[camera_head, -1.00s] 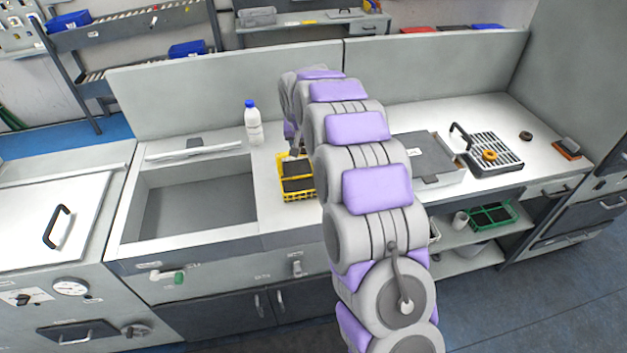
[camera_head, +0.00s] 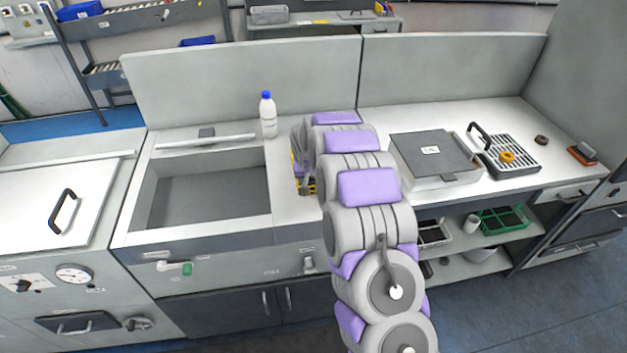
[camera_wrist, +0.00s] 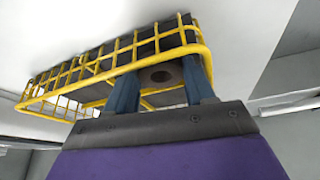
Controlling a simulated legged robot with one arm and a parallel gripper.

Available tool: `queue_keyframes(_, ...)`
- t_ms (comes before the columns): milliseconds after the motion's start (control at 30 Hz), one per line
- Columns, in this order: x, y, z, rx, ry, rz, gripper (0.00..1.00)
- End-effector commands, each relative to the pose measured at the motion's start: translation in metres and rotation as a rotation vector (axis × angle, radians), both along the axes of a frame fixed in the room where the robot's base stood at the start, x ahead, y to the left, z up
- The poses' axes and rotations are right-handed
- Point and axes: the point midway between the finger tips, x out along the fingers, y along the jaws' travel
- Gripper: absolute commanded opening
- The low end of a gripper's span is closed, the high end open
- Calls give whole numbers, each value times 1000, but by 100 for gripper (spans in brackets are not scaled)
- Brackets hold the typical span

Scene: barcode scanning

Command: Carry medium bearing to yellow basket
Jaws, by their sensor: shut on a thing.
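The yellow wire basket (camera_wrist: 62,82) fills the upper left of the wrist view, with dark panels inside its mesh. In the head view the basket (camera_head: 312,187) is mostly hidden behind my arm, between the sink and the grey box. My gripper (camera_wrist: 160,84) is shut on a dark brown ring with a central hole, seemingly the medium bearing (camera_wrist: 162,75). The blue fingers reach the basket's near side, with yellow wires just beyond and above the bearing. I cannot tell whether the bearing is inside the rim.
The open sink (camera_head: 208,192) lies left of the basket; a blue-capped bottle (camera_head: 268,117) stands behind. To the right are a grey box (camera_head: 432,155), a grate (camera_head: 519,170) with an orange ring (camera_head: 507,157), and a dark ring (camera_head: 541,140). A green basket (camera_head: 502,219) is on the lower shelf.

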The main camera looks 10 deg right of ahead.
Motion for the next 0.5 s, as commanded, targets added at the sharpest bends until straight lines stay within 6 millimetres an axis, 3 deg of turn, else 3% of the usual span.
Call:
queue_keyframes(233, 0, -15, 0, 13, -4, -7, 19)
queue_keyframes(433, 0, -7, -5, 5, -3, -3, 19)
queue_keyframes(467, 0, -5, -6, 4, -3, -3, 55)
queue_keyframes(500, 1, -3, -5, 3, -3, -3, 58)
